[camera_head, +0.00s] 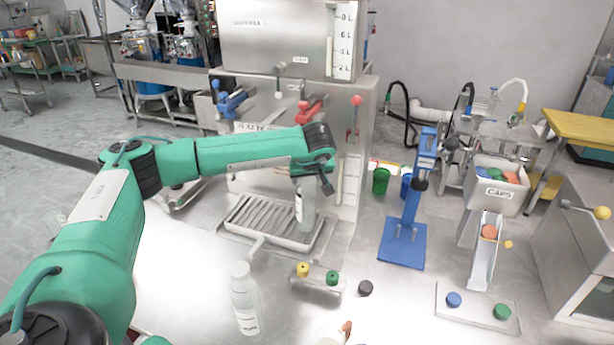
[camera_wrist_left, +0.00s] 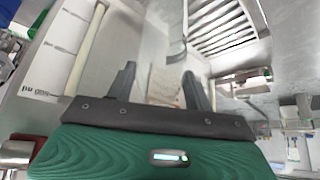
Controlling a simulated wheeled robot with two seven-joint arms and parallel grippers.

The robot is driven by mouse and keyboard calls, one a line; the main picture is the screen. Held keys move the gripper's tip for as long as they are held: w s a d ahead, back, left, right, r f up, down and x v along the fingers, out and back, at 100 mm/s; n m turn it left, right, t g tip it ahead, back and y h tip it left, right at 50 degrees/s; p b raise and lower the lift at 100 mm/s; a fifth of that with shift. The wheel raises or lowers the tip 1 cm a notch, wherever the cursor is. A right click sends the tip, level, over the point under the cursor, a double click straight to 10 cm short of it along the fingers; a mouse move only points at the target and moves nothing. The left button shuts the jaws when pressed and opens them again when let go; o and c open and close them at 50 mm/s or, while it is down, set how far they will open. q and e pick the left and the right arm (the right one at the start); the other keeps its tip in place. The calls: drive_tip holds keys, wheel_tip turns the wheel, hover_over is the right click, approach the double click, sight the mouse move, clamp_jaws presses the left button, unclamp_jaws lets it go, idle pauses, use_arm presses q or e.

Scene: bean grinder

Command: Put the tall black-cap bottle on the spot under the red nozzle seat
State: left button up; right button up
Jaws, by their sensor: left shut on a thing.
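My left gripper (camera_head: 312,182) reaches in from the left and points down over the right end of the metal drip tray (camera_head: 232,228). It is shut on a clear bottle with a white label (camera_head: 305,212), which hangs or stands upright there. The gripper hides its top, so I cannot see the cap colour. I cannot tell whether its base touches the tray. The red nozzle seat (camera_head: 311,109) is on the machine front, above and behind the gripper. In the left wrist view, the fingers (camera_wrist_left: 160,85) have a pale see-through shape between them, and the tray slats (camera_wrist_left: 222,28) lie beyond.
Another clear bottle (camera_head: 244,300) stands on the table in front of the tray. A small stand with yellow and green caps (camera_head: 318,283), a dark cap (camera_head: 365,288) and a blue press (camera_head: 402,240) are to the right. A blue nozzle seat (camera_head: 231,101) is left of the red one.

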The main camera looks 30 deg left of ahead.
use_arm(q)
drive_tip(key=o, duration=1.2)
drive_tip(key=shift+f, duration=0.1)
drive_tip(key=b+v, duration=0.2)
drive_tip(key=v, duration=1)
